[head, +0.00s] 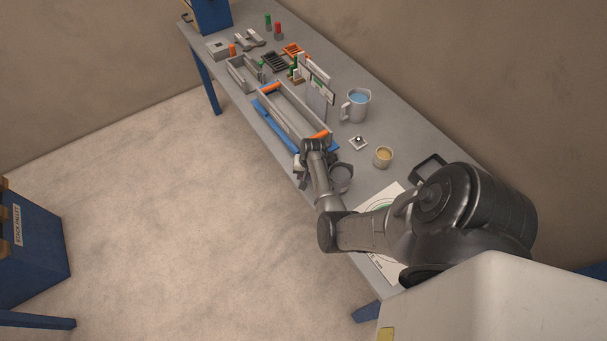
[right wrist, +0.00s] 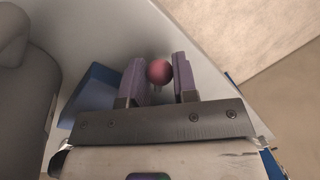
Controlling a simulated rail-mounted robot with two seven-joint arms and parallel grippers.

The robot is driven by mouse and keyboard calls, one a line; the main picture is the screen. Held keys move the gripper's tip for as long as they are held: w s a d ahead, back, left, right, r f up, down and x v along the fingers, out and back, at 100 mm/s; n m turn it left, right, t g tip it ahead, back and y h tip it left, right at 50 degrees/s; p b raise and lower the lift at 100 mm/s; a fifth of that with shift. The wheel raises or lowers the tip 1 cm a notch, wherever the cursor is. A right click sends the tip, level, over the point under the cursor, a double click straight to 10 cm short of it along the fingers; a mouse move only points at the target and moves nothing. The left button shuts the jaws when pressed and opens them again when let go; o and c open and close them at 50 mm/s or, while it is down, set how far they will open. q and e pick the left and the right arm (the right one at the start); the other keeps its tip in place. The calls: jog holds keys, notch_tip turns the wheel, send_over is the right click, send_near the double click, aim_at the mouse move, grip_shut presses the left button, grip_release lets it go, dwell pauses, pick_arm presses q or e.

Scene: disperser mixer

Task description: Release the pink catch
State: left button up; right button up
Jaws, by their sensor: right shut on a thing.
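The pink catch (right wrist: 158,72) shows in the right wrist view as a round pink knob between the two purple-grey fingers of my right gripper (right wrist: 159,82). The fingers are shut on it, one on each side. In the head view my right gripper (head: 303,162) is at the table's front edge, by the near end of a long grey trough (head: 290,118) with orange end pieces on a blue base (head: 270,125). The catch is hidden there behind my gripper and wrist. My left gripper is not in view.
A grey cup (head: 341,178) stands close to the right of my wrist. Several small items fill the table's far end.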

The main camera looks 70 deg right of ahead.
jog(key=shift+s+d+r+n+p, duration=0.15)
jog(key=shift+s+n+p, duration=0.1)
jog(key=shift+n+p, duration=0.3)
jog(key=o, duration=0.9)
jog(key=shift+s+d+r+p, duration=0.15)
jog(key=shift+s+r, duration=0.25)
jog(key=shift+r, duration=1.8)
jog(key=shift+s+d+r+p, duration=0.2)
jog(key=shift+s+r, duration=0.2)
jog(key=shift+r, duration=1.85)
jog(key=shift+s+d+r+p, duration=0.15)
jog(key=shift+s+r, duration=0.25)
jog(key=shift+r, duration=1.8)
